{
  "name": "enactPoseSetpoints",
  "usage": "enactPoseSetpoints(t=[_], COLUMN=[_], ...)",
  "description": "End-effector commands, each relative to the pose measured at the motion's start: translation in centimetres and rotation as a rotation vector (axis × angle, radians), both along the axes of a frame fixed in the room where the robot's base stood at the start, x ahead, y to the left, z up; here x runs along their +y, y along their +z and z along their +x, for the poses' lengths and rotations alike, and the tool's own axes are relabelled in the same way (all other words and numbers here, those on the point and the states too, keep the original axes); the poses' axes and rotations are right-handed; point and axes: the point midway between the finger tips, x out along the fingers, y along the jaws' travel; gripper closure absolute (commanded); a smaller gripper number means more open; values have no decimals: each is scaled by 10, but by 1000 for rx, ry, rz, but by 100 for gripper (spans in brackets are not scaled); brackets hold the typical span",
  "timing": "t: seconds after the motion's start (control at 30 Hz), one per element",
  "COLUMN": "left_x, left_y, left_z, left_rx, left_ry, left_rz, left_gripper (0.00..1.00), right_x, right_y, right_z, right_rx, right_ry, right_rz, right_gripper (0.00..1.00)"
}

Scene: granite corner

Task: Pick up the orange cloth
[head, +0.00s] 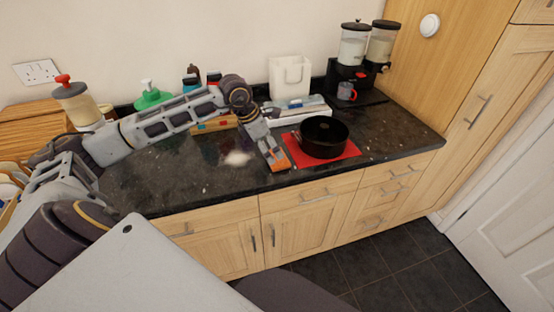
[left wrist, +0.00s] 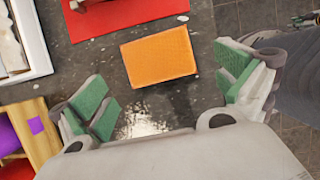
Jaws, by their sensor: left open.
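The orange cloth (left wrist: 158,56) lies flat on the dark granite counter in the left wrist view, a small folded-looking rectangle. In the head view a part of the cloth (head: 281,162) shows beside my left gripper (head: 272,155), which hides the rest. My left gripper (left wrist: 168,88) is open, with its green-padded fingers spread to either side, and the cloth lies ahead of them, in the gap's line. Nothing is held between the fingers. I cannot tell how high the fingers are above the counter. My right gripper is not in view.
A black pot (head: 324,138) stands on a red mat (head: 345,156) right of the cloth. A white tray (head: 299,115) and a white bag-shaped holder (head: 290,77) stand behind. A wooden box (left wrist: 36,135) with coloured pieces is at left. The counter's front-left is clear.

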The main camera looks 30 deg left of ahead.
Motion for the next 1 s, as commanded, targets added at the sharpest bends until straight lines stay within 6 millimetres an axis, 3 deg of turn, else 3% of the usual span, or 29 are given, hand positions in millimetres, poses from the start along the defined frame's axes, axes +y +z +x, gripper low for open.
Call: enactPoseSetpoints(t=[0.37, 1.0], left_x=[-2, -11], left_y=[-7, -47], left_z=[4, 21], left_rx=[1, 0], left_ry=[-1, 1], left_rz=[-1, 0], left_gripper=[0, 0], right_x=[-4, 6], right_y=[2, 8], right_z=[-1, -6], right_rx=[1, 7], right_ry=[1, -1], right_rz=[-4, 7], right_gripper=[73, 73])
